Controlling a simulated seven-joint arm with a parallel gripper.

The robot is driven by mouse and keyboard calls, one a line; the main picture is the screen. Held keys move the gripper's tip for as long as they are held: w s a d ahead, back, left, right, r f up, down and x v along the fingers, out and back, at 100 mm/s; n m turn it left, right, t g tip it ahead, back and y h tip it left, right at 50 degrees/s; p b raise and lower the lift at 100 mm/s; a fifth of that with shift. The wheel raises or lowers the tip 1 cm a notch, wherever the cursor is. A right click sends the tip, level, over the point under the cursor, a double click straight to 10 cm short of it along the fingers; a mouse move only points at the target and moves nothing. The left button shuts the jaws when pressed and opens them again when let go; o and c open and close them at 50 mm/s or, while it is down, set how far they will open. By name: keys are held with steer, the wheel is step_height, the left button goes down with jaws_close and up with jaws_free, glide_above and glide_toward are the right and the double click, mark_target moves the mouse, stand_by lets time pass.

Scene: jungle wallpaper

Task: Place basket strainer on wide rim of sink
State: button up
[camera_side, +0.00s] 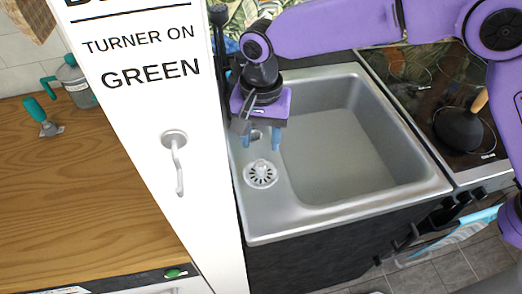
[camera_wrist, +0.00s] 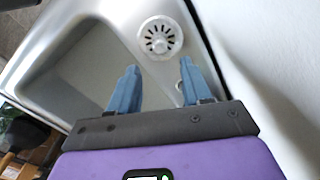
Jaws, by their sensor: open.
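The basket strainer (camera_side: 261,174) is a round, light-coloured piece with dark slots and a small centre knob. It lies on the wide left rim of the sink (camera_side: 290,215), beside the basin. In the wrist view the strainer (camera_wrist: 160,38) is at top centre, beyond the fingertips. My gripper (camera_side: 262,142) is over the rim, behind the strainer in the side view, with blue fingers pointing down. In the wrist view its two fingers (camera_wrist: 160,72) are spread apart with nothing between them. The gripper appears apart from the strainer.
A white panel with lettering and a handle (camera_side: 178,165) stands close left of the sink. A stove (camera_side: 425,90) with a dark pan (camera_side: 459,130) is on the right. A wooden counter (camera_side: 70,200) lies far left. The sink basin (camera_side: 335,140) looks empty.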

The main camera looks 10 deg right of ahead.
step_height(320, 180, up, 4)
steer(key=shift+r, duration=0.1)
stand_by(0.4)
steer(key=s+d+r+n, duration=0.2)
steer(key=s+d+n, duration=0.2)
steer(key=d, duration=0.5)
steer(key=s+d+r+n, duration=0.1)
steer(key=s+d+n, duration=0.35)
steer(key=d, duration=0.45)
steer(key=s+d+f+n, duration=0.1)
steer(key=s+d+n, duration=0.3)
steer(key=s+d, duration=0.3)
steer(key=s+d+f+n, duration=0.1)
steer(key=s+d+n, duration=0.3)
steer(key=d, duration=0.9)
steer(key=s, duration=0.3)
steer(key=shift+s+d+f+n, duration=0.35)
steer(key=shift+s+d, duration=0.05)
